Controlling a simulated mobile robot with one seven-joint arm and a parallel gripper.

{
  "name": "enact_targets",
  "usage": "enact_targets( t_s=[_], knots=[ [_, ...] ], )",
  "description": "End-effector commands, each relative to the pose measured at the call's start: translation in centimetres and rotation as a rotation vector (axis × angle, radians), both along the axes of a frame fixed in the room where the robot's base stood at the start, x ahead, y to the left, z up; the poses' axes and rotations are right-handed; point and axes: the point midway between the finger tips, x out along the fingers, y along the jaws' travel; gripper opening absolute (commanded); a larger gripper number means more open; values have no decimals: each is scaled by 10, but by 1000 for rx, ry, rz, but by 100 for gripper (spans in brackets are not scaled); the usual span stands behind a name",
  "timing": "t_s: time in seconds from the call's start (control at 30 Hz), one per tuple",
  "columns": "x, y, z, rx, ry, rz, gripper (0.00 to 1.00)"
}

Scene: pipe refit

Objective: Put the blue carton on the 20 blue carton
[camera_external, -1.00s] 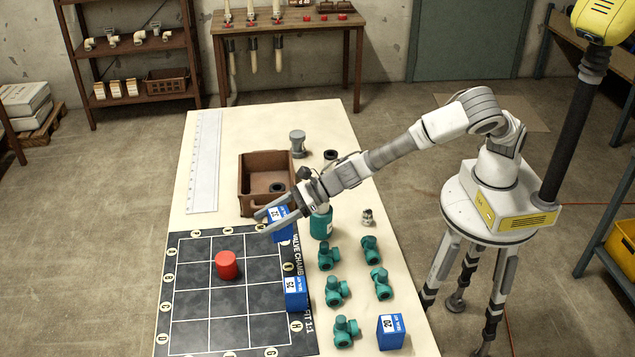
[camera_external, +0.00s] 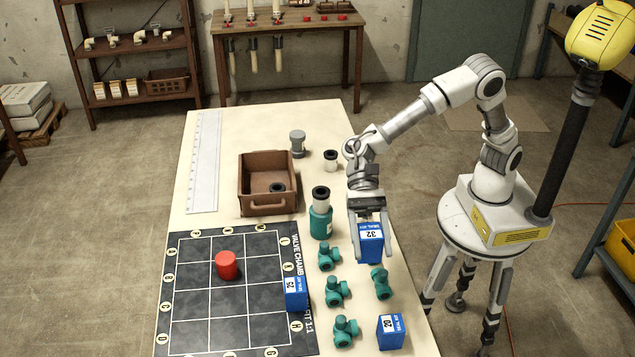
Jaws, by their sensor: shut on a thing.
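My gripper (camera_external: 370,232) is shut on a blue carton marked 32 (camera_external: 371,248) and holds it upright between its fingers, over the right part of the table. The 20 blue carton (camera_external: 391,333) stands on the table near the front right, apart from my gripper and nearer the camera. Another blue carton (camera_external: 296,294), its number hard to read, stands at the right edge of the black grid mat.
Several green pipe fittings (camera_external: 336,291) stand between the mat (camera_external: 190,330) and the 20 carton. A red cylinder (camera_external: 227,265) is on the mat. A brown bin (camera_external: 268,207) is farther back.

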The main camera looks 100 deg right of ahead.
Motion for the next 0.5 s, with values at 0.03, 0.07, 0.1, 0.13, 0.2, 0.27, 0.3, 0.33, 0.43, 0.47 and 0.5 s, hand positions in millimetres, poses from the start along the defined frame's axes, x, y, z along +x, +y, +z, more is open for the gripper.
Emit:
enact_targets(
  t_s=[0.03, 0.07, 0.1, 0.13, 0.2, 0.27, 0.3, 0.33, 0.43, 0.47, 0.5],
  knots=[
    [-7, 0, 0, 1, 0, 27, 8],
    [-10, 1, 1, 1, 0, 39, 8],
    [-13, 3, 0, 1, -1, 51, 8],
    [-15, 5, -2, 0, 0, 58, 8],
    [-20, 15, -8, -1, 1, 68, 8],
    [-24, 27, -16, -2, 2, 71, 8],
    [-25, 36, -21, -1, 2, 68, 8],
    [-27, 43, -26, -2, 2, 71, 8],
    [-32, 66, -40, -1, 2, 67, 8],
    [-34, 73, -44, -2, 1, 68, 8],
    [-35, 81, -50, -2, 1, 67, 8]
  ],
)
